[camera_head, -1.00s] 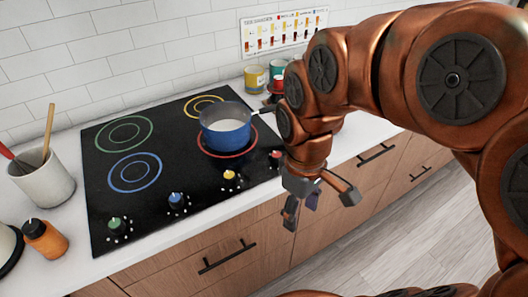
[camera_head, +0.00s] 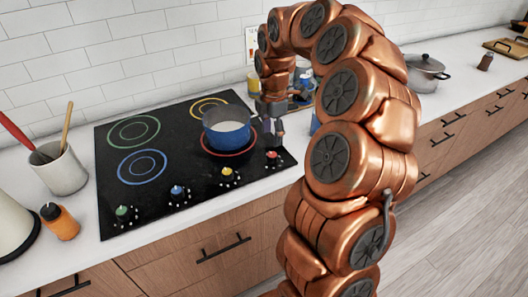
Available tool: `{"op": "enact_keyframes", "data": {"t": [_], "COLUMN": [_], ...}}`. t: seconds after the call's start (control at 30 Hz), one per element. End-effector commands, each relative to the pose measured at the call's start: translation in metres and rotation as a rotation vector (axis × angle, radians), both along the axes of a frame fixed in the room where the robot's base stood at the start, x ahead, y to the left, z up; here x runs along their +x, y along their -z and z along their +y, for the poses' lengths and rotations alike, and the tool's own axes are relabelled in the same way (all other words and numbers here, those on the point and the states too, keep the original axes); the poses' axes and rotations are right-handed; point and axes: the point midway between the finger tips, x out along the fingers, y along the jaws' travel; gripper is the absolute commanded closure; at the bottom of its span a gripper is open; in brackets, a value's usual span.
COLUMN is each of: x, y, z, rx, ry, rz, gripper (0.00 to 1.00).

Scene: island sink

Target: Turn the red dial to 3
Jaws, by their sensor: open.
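The red dial (camera_head: 273,156) sits at the right end of the row of knobs along the front edge of the black cooktop (camera_head: 180,215). Small white marks surround it, too small to read. My gripper (camera_head: 272,137) points down above the cooktop's right side, just behind and above the red dial and apart from it. It is open and empty. The blue pot (camera_head: 228,136) with pale contents stands on the red ring, close to the left of my gripper.
Yellow (camera_head: 227,174), blue (camera_head: 178,191) and green (camera_head: 123,212) knobs line the front edge to the left. A utensil crock (camera_head: 62,171) and an orange bottle (camera_head: 60,222) stand left of the cooktop. A grey lidded pot (camera_head: 425,72) stands far right.

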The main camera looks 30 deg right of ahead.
Motion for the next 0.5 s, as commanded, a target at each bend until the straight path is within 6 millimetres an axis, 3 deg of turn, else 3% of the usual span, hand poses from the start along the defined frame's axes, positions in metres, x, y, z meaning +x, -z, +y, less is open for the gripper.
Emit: {"op": "enact_keyframes", "data": {"t": [0.17, 0.5], "x": [0.000, -0.002], "y": [0.008, 0.053], "z": [-0.005, -0.003], "rx": [-0.002, 0.001], "ry": [-0.010, -0.009], "rz": [0.005, 0.010], "gripper": [0.39, 0.39]}}
